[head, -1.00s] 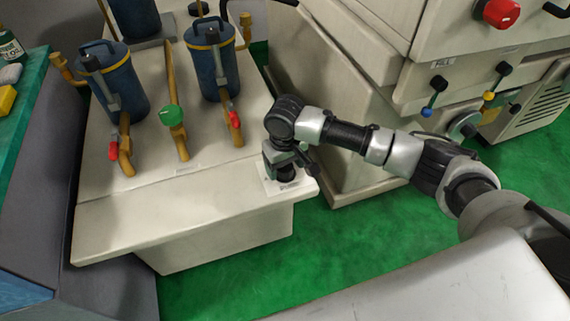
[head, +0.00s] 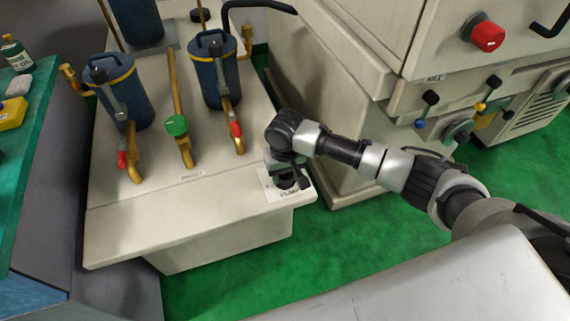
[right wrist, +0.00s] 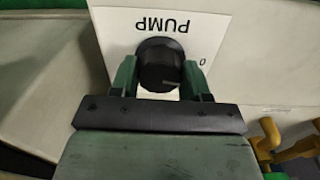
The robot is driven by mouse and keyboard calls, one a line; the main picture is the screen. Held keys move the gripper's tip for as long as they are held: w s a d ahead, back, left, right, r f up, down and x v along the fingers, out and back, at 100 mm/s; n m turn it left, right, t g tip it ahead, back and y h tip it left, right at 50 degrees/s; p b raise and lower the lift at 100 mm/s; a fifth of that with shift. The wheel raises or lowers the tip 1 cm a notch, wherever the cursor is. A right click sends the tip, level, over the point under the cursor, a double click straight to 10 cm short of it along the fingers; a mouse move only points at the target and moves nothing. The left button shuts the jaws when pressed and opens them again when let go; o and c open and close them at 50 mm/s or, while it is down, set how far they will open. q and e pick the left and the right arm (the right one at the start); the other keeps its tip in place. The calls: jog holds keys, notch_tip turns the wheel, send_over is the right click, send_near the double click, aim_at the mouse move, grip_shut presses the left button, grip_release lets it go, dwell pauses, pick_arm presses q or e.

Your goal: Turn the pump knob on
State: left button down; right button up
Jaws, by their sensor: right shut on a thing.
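The pump knob (right wrist: 160,66) is a black round knob on a white plate (right wrist: 112,28) marked "PUMP", which appears upside down in the right wrist view. My right gripper (right wrist: 158,78) is shut on the knob, with one green finger on each side of it. In the head view, my right gripper (head: 288,177) is at the front right corner of the pale cabinet top, over the white plate (head: 268,188). The knob is mostly hidden there by the gripper. Its pointer setting cannot be read. My left gripper is not in view.
On the pale cabinet (head: 150,215) stand blue filter canisters (head: 117,92) and brass pipes with a green valve handle (head: 176,125) and a red one (head: 236,129). A larger machine (head: 330,120) with a red knob (head: 487,36) stands to the right. Green floor lies in front.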

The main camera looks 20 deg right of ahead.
jog(key=m+p, duration=0.2)
jog(key=p, duration=0.1)
jog(key=m+p, duration=0.3)
jog(key=p, duration=0.1)
jog(key=m+p, duration=0.3)
jog(key=p, duration=0.1)
jog(key=shift+a+r, duration=0.1)
jog(key=shift+r, duration=0.15)
jog(key=m+p, duration=0.3)
jog(key=shift+f+m, duration=0.1)
jog(key=shift+m, duration=0.3)
jog(key=shift+f+m+p, duration=0.1)
jog(key=shift+m+p, duration=0.8)
jog(key=shift+m, duration=1)
jog(key=shift+w, duration=0.1)
jog(key=o, duration=0.9)
notch_tip(320, 180, up, 11)
jog(key=shift+f+p, duration=0.15)
jog(key=shift+p, duration=0.9)
